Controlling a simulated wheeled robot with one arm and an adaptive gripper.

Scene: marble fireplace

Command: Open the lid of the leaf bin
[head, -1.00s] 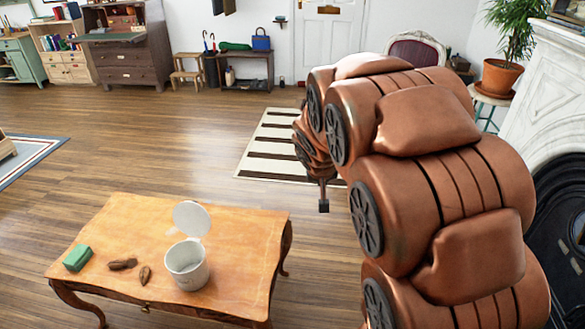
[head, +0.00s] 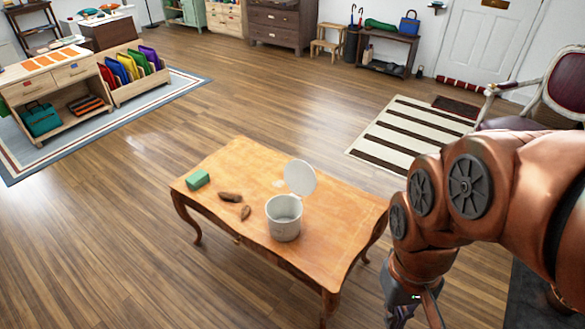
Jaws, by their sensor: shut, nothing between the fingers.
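The leaf bin (head: 284,221) is a small white-grey round bin on the wooden table. Its round white lid (head: 300,177) stands up, tilted open at the bin's back edge, and the bin's mouth is uncovered. My gripper (head: 418,308) is at the lower right of the head view, beyond the table's right end and well apart from the bin. Its fingers are partly cut off by the bottom edge; it is shut and holds nothing.
The wooden table (head: 232,172) also bears a green block (head: 197,179) and brown leaf-like pieces (head: 230,197). A striped rug (head: 408,135) lies behind, and a chair (head: 555,90) stands at the right. The floor left of the table is clear.

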